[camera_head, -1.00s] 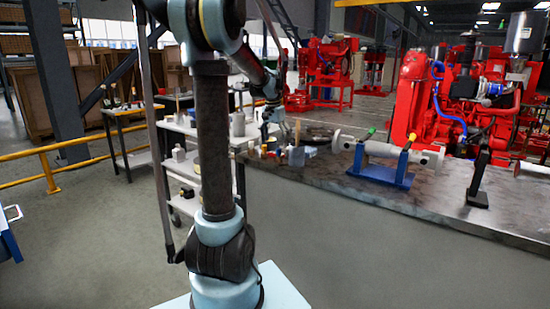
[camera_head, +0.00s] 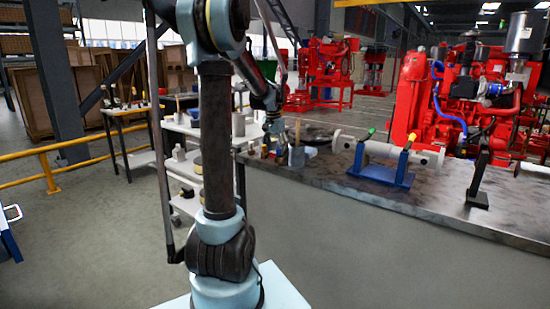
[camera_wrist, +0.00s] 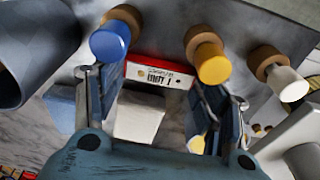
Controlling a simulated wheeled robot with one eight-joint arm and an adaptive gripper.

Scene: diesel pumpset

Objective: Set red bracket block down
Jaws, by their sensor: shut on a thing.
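In the wrist view a red-edged block (camera_wrist: 143,72) with a white printed label sits between the two fingers of my gripper (camera_wrist: 160,100). I take it to be the red bracket block. The fingers are closed around it, but their exact contact is partly hidden. A pale block-like face (camera_wrist: 138,118) shows just below it; I cannot tell if it is part of the same block. In the head view my gripper (camera_head: 279,140) is low over the left end of the long bench (camera_head: 330,178); the red block is too small to tell there.
Blue (camera_wrist: 108,42), yellow (camera_wrist: 213,63) and white (camera_wrist: 285,84) capped pegs stand close around the fingers. A grey-blue cylinder (camera_wrist: 30,50) is at the left. In the head view a blue stand (camera_head: 380,175) holds a grey shaft farther right; bare bench lies in front.

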